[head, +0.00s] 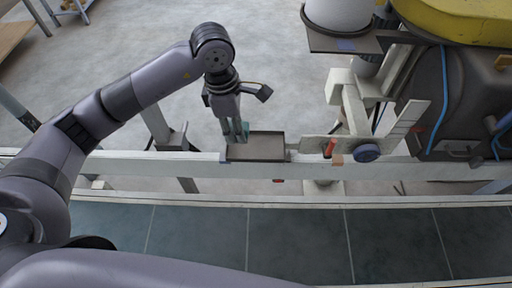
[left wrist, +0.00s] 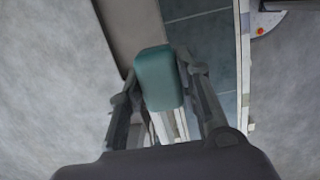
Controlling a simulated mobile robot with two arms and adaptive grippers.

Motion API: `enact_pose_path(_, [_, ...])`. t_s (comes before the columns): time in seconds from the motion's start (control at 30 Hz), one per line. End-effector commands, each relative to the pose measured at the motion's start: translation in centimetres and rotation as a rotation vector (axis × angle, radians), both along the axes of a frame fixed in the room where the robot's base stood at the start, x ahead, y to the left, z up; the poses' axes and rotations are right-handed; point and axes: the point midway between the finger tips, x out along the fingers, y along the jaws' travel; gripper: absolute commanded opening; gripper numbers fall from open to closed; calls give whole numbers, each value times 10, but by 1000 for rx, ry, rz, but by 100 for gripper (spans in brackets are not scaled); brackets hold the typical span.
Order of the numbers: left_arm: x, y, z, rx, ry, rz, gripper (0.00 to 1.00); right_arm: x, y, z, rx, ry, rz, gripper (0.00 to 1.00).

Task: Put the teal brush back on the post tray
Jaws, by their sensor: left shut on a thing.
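My left gripper (head: 235,127) is shut on the teal brush (head: 244,131) and points down at the left end of the post tray (head: 268,155). The tray is a shallow, brown-grey rectangle with a dark rim, on the pale rail. In the left wrist view the teal block of the brush (left wrist: 158,79) sits between the two dark fingers of the left gripper (left wrist: 160,90). A brown-grey strip, likely the tray (left wrist: 132,25), runs behind it. I cannot tell whether the brush touches the tray. My right gripper is not in view.
The pale rail (head: 130,163) runs across the view, with the dark tiled conveyor surface (head: 300,240) in front. Right of the tray stand a bracket with a blue knob (head: 367,153) and a dark machine (head: 460,105). The floor behind the tray is clear.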

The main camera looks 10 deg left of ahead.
Motion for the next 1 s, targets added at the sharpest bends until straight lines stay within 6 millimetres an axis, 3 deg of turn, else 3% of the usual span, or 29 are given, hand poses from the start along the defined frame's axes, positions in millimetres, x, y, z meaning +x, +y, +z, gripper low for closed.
enact_pose_path(0.4, [37,-27,68,-1,-4,808,5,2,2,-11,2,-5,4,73])
enact_pose_path(0.7, [46,-37,98,1,0,1161,5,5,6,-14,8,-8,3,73])
enact_pose_path(0.83, [46,-38,93,2,5,1204,5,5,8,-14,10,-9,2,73])
enact_pose_path(1.0, [45,-38,58,7,10,1210,5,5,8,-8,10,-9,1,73])
